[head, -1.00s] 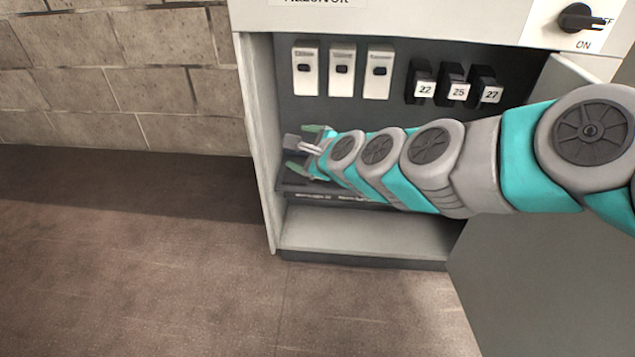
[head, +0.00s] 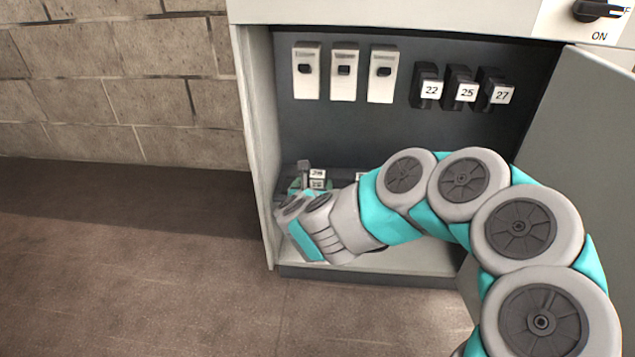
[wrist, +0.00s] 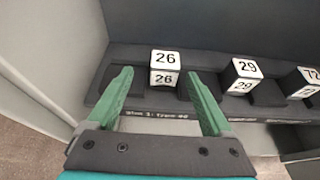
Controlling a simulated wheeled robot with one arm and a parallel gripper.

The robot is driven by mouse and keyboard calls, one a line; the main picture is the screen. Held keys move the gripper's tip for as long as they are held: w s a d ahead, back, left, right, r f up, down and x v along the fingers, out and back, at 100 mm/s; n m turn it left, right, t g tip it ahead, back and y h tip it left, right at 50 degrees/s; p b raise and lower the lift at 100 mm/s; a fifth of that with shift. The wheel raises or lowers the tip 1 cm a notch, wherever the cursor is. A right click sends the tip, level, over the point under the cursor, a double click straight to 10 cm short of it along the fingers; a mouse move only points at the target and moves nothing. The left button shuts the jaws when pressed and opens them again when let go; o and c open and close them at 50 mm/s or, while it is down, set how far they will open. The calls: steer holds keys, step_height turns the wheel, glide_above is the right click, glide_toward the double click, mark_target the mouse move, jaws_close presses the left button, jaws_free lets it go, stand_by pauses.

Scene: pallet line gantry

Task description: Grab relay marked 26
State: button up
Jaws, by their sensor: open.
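The relay marked 26 (wrist: 164,68) is a small block with white labels, standing on a dark shelf rail at the left inside the cabinet. In the wrist view my gripper (wrist: 158,82) is open, with its two green fingers pointing at the relay, one to each side of its lower part. I cannot tell whether the fingertips reach beside it or stop short. In the head view my gripper (head: 311,188) is mostly hidden behind my own wrist, and a white-labelled block (head: 317,174) shows just above it.
Relays marked 29 (wrist: 241,74) and 72 (wrist: 304,80) stand to the right on the same rail (wrist: 200,113). Relays 22 (head: 429,88), 25 (head: 463,90) and 27 (head: 497,92) hang on the back panel beside three white breakers (head: 343,72). The cabinet's left wall (head: 258,140) is close to my gripper.

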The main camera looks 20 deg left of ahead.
mark_target(317, 179)
steer(key=x, duration=0.4)
steer(key=shift+w+d+r, duration=0.1)
steer(key=shift+d+r, duration=0.05)
steer(key=shift+d, duration=0.2)
steer(key=shift+w+a, duration=0.15)
steer(key=shift+w, duration=0.35)
jaws_close()
